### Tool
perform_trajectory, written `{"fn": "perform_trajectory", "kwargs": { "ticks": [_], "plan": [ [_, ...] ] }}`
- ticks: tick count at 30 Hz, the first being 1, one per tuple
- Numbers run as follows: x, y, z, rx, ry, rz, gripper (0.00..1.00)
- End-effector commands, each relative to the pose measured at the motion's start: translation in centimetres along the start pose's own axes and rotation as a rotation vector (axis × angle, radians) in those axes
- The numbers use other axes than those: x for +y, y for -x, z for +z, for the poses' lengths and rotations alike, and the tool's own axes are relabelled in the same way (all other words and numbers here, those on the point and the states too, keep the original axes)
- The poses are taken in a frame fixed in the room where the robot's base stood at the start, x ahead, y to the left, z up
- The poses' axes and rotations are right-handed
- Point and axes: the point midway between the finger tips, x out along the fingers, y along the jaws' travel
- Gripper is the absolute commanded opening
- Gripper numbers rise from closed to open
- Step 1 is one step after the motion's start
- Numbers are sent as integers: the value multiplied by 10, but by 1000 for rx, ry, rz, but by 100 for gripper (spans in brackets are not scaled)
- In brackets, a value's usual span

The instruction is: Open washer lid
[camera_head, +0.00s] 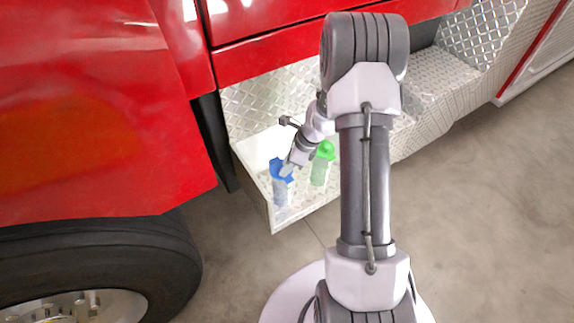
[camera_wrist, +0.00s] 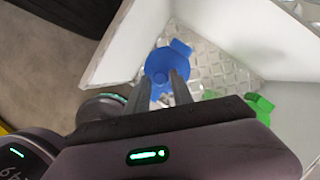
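A blue lid (camera_head: 277,165) tops a translucent bottle (camera_head: 281,191) in the step compartment of the red truck. The blue lid (camera_wrist: 159,63) also shows in the wrist view, with a small tab (camera_wrist: 181,47) at its far right edge. My gripper (camera_head: 287,170) is at the blue lid. In the wrist view my gripper (camera_wrist: 160,76) has its two fingers apart, with blue showing between them. The fingertips overlap the lid's near edge; I cannot tell whether they touch it. A green-lidded bottle (camera_head: 320,172) stands just right; its green lid (camera_wrist: 259,107) is at the wrist view's right.
White compartment walls (camera_wrist: 133,40) stand close around the bottles, over a diamond-plate floor (camera_wrist: 213,62). The red truck body (camera_head: 100,100) and tire (camera_head: 100,255) are at left. A metal step (camera_head: 440,75) is at right. Concrete floor (camera_head: 480,210) is clear.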

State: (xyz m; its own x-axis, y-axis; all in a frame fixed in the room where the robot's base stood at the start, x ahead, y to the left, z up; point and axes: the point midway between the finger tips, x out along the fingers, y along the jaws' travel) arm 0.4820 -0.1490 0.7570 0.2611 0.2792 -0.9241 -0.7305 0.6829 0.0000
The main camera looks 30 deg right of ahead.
Motion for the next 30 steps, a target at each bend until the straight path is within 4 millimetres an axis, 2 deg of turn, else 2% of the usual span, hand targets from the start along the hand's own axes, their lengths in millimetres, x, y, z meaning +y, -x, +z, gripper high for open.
{"fn": "perform_trajectory", "kwargs": {
  "ticks": [1,3,4,30],
  "plan": [
    [0,0,0,0,0,0,16],
    [0,0,0,0,0,0,2],
    [0,0,0,0,0,0,0],
    [0,0,0,0,0,1,0]
  ]
}}
